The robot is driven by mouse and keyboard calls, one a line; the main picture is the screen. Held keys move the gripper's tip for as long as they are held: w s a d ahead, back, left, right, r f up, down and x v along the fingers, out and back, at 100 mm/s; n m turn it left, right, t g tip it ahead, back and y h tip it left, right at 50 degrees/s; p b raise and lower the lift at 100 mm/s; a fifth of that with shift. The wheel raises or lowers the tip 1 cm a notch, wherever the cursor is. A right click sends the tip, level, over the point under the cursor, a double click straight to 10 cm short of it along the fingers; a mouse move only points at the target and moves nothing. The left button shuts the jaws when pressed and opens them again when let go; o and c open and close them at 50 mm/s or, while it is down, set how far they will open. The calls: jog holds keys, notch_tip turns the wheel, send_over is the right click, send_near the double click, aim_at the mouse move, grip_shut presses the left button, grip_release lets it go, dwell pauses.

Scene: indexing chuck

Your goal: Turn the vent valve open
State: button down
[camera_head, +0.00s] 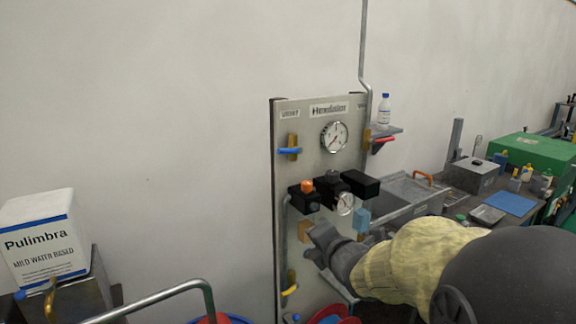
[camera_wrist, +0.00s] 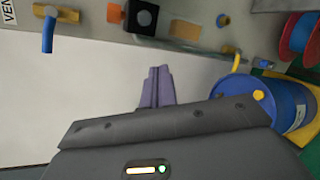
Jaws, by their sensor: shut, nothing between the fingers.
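The vent valve has a blue lever handle (camera_head: 289,151) on a brass body at the upper left of the panel. Its lever lies roughly level, across the body. In the wrist view the blue handle (camera_wrist: 48,34) is at the upper left, beside a label whose visible letters read "VEN". My gripper (camera_wrist: 157,72) is shut and empty, its fingers together at the middle of the wrist view and apart from the handle. In the head view my dark wrist is in front of the panel's lower part, below and right of the blue handle; the fingertips are not clear there.
The panel (camera_head: 310,170) also carries gauges, an orange-topped regulator (camera_head: 307,188), a red handle (camera_head: 384,139) and a yellow handle (camera_head: 290,290). A blue drum (camera_wrist: 290,100) is at right in the wrist view. A white box (camera_head: 42,240) stands at left; a bench is at right.

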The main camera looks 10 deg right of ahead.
aim_at(289, 151)
notch_tip(289, 151, up, 9)
jog(key=a+n+t+y, duration=0.1)
jog(key=n+t+y, duration=0.2)
jog(key=n, duration=0.9)
jog(key=shift+a+n+y, duration=0.2)
jog(key=shift+n+y, duration=0.2)
jog(key=shift+y, duration=0.4)
jog(key=shift+w, duration=0.15)
jog(key=w+a+r+p, duration=0.1)
jog(key=w+r+p, duration=0.1)
jog(key=w+p, duration=0.2)
jog(key=w+a+r+p, duration=0.1)
jog(key=w+r+p, duration=0.1)
jog(key=w, duration=0.4)
jog(key=shift+w+a+r+p, duration=0.15)
jog(key=shift+w+a+p, duration=0.15)
jog(key=shift+p, duration=0.6)
jog(key=shift+s, duration=0.1)
